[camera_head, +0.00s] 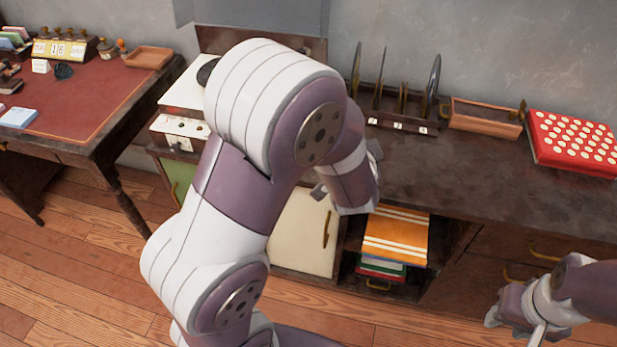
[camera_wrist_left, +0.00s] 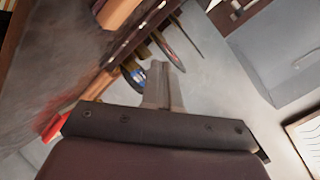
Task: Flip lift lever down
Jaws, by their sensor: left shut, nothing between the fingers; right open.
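A light record-player-like box (camera_head: 180,130) with small knobs on its front stands at the left end of the dark cabinet. Its raised lid (camera_head: 270,42) shows behind my left arm. That arm hides most of the box, and I cannot make out a lift lever in either view. In the wrist view my left gripper (camera_wrist_left: 161,70) is shut and empty, with a record rack (camera_wrist_left: 125,45) and discs beyond it. My right gripper (camera_head: 513,318) is open and empty at the lower right, in front of the cabinet drawers.
The record rack also shows in the head view (camera_head: 400,124) at the back of the cabinet top. A wooden tray (camera_head: 485,125) and a red case (camera_head: 572,140) stand to its right. A desk (camera_head: 100,100) stands at left. The cabinet top (camera_head: 470,175) is clear in front.

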